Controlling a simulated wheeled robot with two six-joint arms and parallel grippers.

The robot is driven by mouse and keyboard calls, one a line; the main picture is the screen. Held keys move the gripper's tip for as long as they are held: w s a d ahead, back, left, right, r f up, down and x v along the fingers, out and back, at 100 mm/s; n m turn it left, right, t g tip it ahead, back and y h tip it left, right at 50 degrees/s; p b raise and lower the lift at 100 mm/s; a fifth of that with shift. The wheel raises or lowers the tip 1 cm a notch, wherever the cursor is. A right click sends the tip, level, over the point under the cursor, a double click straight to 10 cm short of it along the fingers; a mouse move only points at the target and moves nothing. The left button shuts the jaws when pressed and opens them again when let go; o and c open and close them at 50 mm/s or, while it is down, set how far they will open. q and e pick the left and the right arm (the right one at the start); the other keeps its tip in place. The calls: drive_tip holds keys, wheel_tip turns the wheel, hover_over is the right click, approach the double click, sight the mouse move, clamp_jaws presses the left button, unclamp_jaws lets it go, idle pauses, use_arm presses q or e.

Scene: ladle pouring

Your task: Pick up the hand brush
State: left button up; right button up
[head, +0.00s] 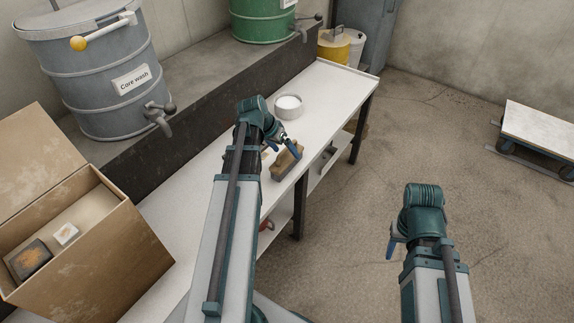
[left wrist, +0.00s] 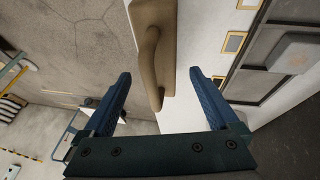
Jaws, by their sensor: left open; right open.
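The hand brush (head: 287,160) lies on the white bench near its front edge, with a tan wooden body. In the left wrist view its body and curved handle (left wrist: 151,60) run down from the top, and the lower end of the handle sits between the finger tips. My left gripper (head: 284,146) is open over the brush and partly hides it in the head view; its two blue fingers (left wrist: 160,82) stand apart on either side of the handle, not closed on it. My right gripper (head: 392,245) is open and empty over the floor at the right.
A white bowl (head: 288,106) stands on the bench (head: 335,90) beyond the brush. A grey drum (head: 95,75) labelled "Core wash" and a green drum (head: 262,20) stand on the ledge behind. An open cardboard box (head: 130,250) is at the left. The floor at right is mostly clear.

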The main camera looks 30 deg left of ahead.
use_arm(q)
drive_tip(key=b+x, duration=0.1)
drive_tip(key=x, duration=0.1)
drive_tip(key=shift+w+f, duration=0.2)
drive_tip(key=shift+f, duration=0.15)
drive_tip(key=shift+r, duration=0.1)
use_arm(e)
wheel_tip(320, 180, down, 2)
drive_tip(key=shift+f, duration=0.15)
use_arm(q)
clamp_jaws()
drive_tip(key=shift+d+r, duration=0.1)
